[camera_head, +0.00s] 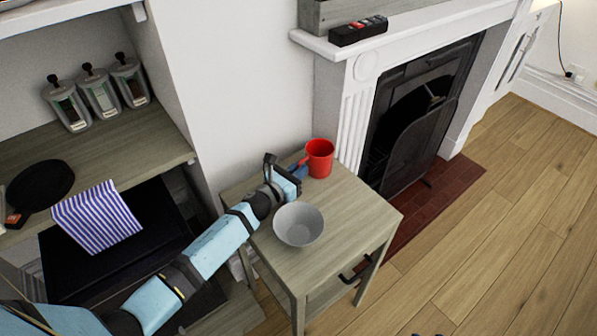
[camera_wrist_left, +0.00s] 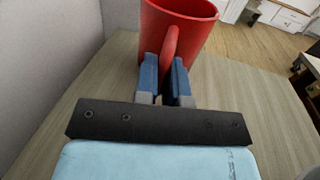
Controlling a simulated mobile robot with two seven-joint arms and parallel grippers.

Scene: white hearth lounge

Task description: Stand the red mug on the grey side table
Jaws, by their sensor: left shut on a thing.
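The red mug (camera_head: 320,157) is upright at the back of the grey side table (camera_head: 345,208), close to the wall. It appears to rest on the tabletop. My left gripper (camera_head: 301,168) reaches in from the left and is shut on the mug's handle. In the left wrist view the blue fingers (camera_wrist_left: 165,78) sit on either side of the handle, and the red mug (camera_wrist_left: 182,22) stands upright beyond them.
A grey bowl (camera_head: 299,224) stands on the same table, in front of the mug and near my left forearm. The table's right part is clear. A white fireplace (camera_head: 345,95) rises behind the table. Shelves with several jars (camera_head: 98,92) stand at the left.

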